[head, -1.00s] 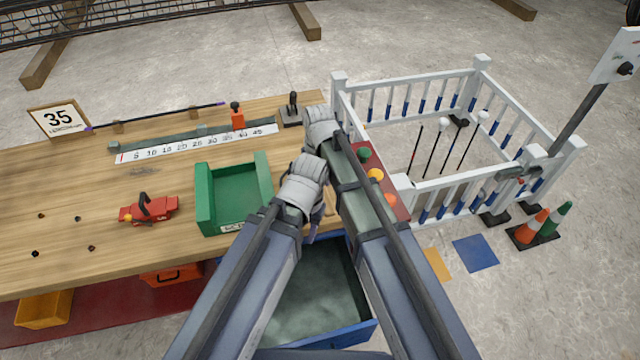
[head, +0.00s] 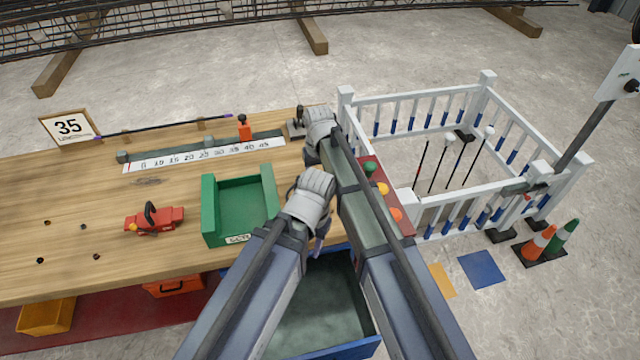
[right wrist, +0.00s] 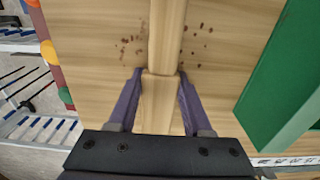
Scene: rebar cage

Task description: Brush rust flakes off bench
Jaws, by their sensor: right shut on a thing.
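In the right wrist view, my right gripper (right wrist: 159,78) is shut on the wooden handle of a brush (right wrist: 166,35); the brush's far end is out of frame. Small brown rust flakes (right wrist: 200,30) lie scattered on the bench (right wrist: 225,62) on both sides of the handle. In the head view, my right arm hides the brush and flakes. My left gripper (head: 318,243) hangs near the bench's front edge, beside the green tray (head: 211,215). Its fingers are mostly hidden by its wrist, so its opening does not show.
A blue-rimmed bin (head: 355,346) stands below the bench's front edge. A panel with coloured buttons (head: 383,188) is right of my right arm. A red tool (head: 165,220) and a number strip (head: 205,155) lie on the bench. A white fence (head: 415,98) stands to the right.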

